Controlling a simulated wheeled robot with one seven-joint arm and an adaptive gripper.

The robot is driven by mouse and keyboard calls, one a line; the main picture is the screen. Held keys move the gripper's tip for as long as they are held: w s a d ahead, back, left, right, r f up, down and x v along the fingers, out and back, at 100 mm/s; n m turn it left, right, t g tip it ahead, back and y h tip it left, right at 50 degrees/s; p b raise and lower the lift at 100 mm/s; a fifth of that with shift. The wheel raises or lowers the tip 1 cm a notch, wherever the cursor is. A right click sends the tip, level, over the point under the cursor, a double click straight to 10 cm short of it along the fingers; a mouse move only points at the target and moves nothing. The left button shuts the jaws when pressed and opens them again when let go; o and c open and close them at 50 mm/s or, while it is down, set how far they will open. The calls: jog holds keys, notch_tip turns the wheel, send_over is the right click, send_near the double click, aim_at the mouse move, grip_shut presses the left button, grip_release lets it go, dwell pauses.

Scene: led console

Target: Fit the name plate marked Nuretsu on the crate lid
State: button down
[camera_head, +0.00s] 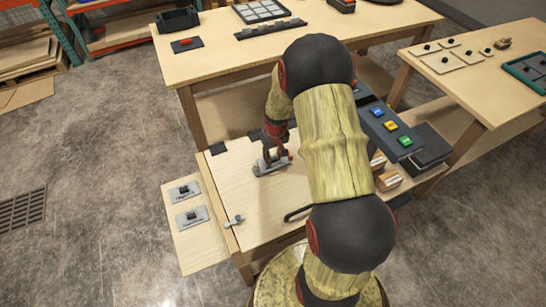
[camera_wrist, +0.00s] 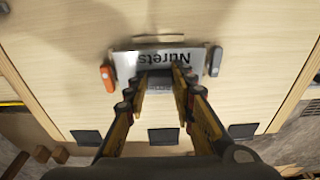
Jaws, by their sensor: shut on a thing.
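The silver name plate (camera_wrist: 130,66) reads "Nurets", upside down in the wrist view, with the rest of the word hidden. My gripper (camera_wrist: 163,80) is shut on the dark knob at its middle. In the head view the plate (camera_head: 271,167) and my gripper (camera_head: 276,149) are over the pale wooden crate lid (camera_head: 242,185). The plate lies between an orange clip (camera_wrist: 107,78) on the left and a grey clip (camera_wrist: 215,61) on the right. I cannot tell whether it touches the lid or is just above it.
Two other plates with dark knobs (camera_head: 184,191) (camera_head: 192,216) lie on a side board left of the lid. A metal latch (camera_head: 234,221) is at the lid's edge. A console with coloured buttons (camera_head: 390,125) stands right of my arm. Tables stand behind and at right.

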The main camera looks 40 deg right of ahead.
jog(key=shift+f+b, duration=0.45)
jog(key=shift+f, duration=0.45)
dwell(0.7)
jog(key=c, duration=1.5)
grip_release()
jog(key=shift+o, duration=0.4)
jog(key=shift+r, duration=0.1)
notch_tip(320, 180, up, 12)
jog(key=s, duration=0.1)
jog(key=shift+s+a, duration=0.2)
